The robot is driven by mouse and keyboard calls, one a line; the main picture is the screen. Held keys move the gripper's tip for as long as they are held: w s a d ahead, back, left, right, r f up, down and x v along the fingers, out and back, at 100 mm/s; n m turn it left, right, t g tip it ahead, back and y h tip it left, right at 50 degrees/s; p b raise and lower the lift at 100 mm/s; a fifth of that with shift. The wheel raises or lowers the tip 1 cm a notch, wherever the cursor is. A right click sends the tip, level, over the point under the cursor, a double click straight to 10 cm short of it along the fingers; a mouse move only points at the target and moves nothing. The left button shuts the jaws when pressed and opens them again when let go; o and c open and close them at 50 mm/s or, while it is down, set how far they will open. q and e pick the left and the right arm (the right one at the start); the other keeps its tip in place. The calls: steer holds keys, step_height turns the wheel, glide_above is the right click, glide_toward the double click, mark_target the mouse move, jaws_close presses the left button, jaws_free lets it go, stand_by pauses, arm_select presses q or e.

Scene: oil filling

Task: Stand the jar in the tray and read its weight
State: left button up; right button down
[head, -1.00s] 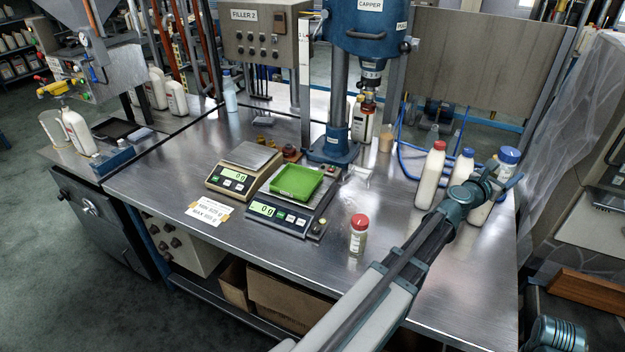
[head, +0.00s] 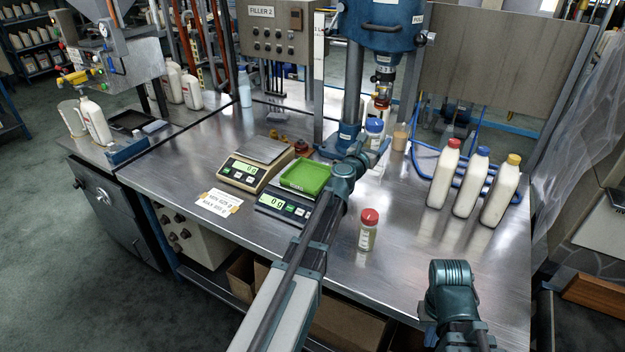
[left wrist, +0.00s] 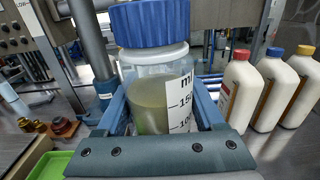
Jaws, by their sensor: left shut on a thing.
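A clear jar with a blue lid (head: 375,127) and a printed scale on its side is held upright in my left gripper (head: 374,148). The left wrist view shows the jar (left wrist: 155,90) close up between the two blue fingers, with cloudy pale greenish contents. The green tray (head: 304,178) sits empty on the front scale (head: 284,206), whose display reads 0 g. The jar is behind and to the right of the tray in the head view. The tray's edge also shows at lower left in the left wrist view (left wrist: 48,165). My right gripper (head: 450,285) is at bottom right; its fingers cannot be made out.
A second scale (head: 240,174) reading 0 stands left of the tray. A red-capped small jar (head: 368,232) stands on the steel table (head: 330,262). Three white bottles (head: 470,184) stand at right. The blue capper column (head: 353,95) rises behind the tray. A paper note (head: 218,202) lies in front.

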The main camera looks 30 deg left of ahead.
arm_select(q)
steer(key=w+a+f+n+y+b, duration=0.1)
steer(key=w+a+f+b, duration=0.1)
steer(key=w+f+b, duration=0.3)
steer(key=w+a+f+n+y+b, duration=0.1)
steer(key=w+a+f+b, duration=0.2)
steer(key=f, duration=0.4)
steer(key=b, duration=1.1)
glide_above(361, 191)
step_height(361, 191, down, 9)
steer(key=shift+s+f, duration=0.1)
steer(key=shift+f, duration=0.1)
steer(key=shift+f, duration=0.1)
steer(key=shift+f+b, duration=0.15)
steer(key=shift+b, duration=0.2)
steer(key=o, duration=1.3)
steer(key=shift+c, duration=0.2)
